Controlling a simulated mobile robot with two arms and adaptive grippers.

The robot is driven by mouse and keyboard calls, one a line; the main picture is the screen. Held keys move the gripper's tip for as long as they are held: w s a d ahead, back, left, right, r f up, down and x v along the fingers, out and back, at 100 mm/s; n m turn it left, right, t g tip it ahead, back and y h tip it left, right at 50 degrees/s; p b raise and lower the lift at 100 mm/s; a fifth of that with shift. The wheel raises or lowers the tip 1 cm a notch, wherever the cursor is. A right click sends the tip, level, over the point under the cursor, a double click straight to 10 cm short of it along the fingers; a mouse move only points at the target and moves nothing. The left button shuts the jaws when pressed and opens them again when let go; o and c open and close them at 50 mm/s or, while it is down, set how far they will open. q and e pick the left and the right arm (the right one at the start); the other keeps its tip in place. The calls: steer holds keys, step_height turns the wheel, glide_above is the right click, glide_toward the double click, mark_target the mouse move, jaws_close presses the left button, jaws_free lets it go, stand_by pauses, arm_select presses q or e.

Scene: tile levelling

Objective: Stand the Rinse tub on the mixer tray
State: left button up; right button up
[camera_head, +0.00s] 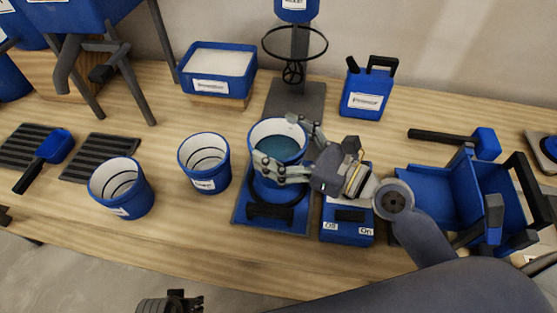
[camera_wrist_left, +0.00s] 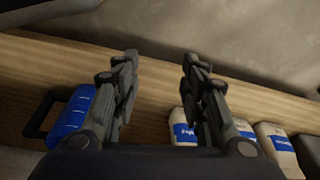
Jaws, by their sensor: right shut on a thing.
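A blue tub with bluish liquid inside (camera_head: 279,138) is upright over the mixer tray (camera_head: 241,212), a blue base with a black ring and handle. Its label is hidden, so I cannot read whether it says Rinse. My right gripper (camera_head: 285,152) comes from the right and is shut on this tub, its fingers around the side. I cannot tell whether the tub's bottom touches the tray. My left gripper (camera_head: 172,303) is low at the front edge of the head view. In the left wrist view its fingers (camera_wrist_left: 157,75) are apart with nothing between them.
Two blue tubs (camera_head: 121,188) (camera_head: 204,163) stand left of the tray. The On/Off switch box (camera_head: 347,222) is right beside it, and the mixer stand (camera_head: 295,99) is behind. A blue jug (camera_head: 367,92), a mallet (camera_head: 455,137) and a labelled basin (camera_head: 217,74) are further out.

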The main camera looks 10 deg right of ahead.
mark_target(260, 148)
steer(key=shift+f+b, duration=0.4)
steer(key=shift+f, duration=0.4)
arm_select(q)
steer(key=w+b+v, duration=0.2)
steer(key=v, duration=1)
steer(key=shift+w+r+t, duration=0.3)
steer(key=shift+t, duration=0.1)
arm_select(e)
step_height(260, 148, down, 3)
steer(key=shift+f, duration=0.15)
steer(key=shift+f, duration=0.1)
steer(key=o, duration=1.9)
steer(key=shift+f, duration=0.1)
arm_select(q)
steer(key=shift+r, duration=0.25)
